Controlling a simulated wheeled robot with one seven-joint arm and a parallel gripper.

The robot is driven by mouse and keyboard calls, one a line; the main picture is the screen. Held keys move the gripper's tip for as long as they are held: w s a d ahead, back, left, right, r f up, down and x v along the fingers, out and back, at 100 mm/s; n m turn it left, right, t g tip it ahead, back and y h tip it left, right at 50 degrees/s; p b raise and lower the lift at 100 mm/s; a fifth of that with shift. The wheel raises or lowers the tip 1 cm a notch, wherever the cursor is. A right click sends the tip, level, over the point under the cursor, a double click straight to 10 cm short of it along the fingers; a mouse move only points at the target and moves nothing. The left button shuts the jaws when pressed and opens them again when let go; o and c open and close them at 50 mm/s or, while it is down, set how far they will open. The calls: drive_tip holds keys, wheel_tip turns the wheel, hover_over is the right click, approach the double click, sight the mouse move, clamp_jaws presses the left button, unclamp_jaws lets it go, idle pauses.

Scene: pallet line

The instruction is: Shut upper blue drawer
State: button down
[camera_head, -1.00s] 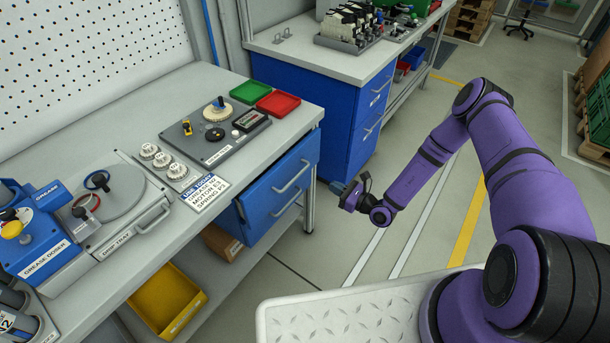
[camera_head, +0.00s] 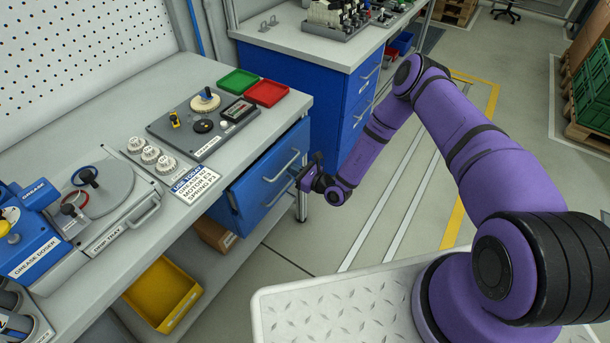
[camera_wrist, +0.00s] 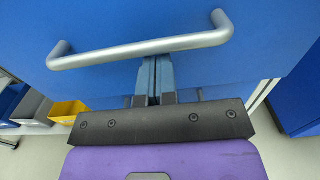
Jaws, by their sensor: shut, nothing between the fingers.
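The upper blue drawer (camera_head: 262,182) is under the front edge of the grey workbench, its front standing out a little. Its silver bar handle (camera_head: 283,166) faces me. In the wrist view the blue drawer front (camera_wrist: 110,25) fills the upper part, with the handle (camera_wrist: 120,54) running across it. My gripper (camera_head: 306,168) is at the right part of the drawer front. Its fingers (camera_wrist: 154,72) are together and empty, pointing at the front just below the handle bar. I cannot tell whether the tips touch the drawer.
A lower handle (camera_head: 279,190) shows partly beneath. A yellow bin (camera_head: 163,295) sits under the bench at left. A second blue cabinet (camera_head: 335,100) stands behind the gripper. The floor to the right (camera_head: 400,220) is clear.

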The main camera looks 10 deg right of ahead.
sight(283, 163)
drive_tip(key=shift+x, duration=1.05)
drive_tip(key=shift+a, duration=0.1)
drive_tip(key=x, duration=0.3)
drive_tip(key=shift+w+a, duration=0.2)
drive_tip(key=shift+w, duration=0.15)
drive_tip(key=shift+w+a+r, duration=0.15)
drive_tip(key=shift+w, duration=0.05)
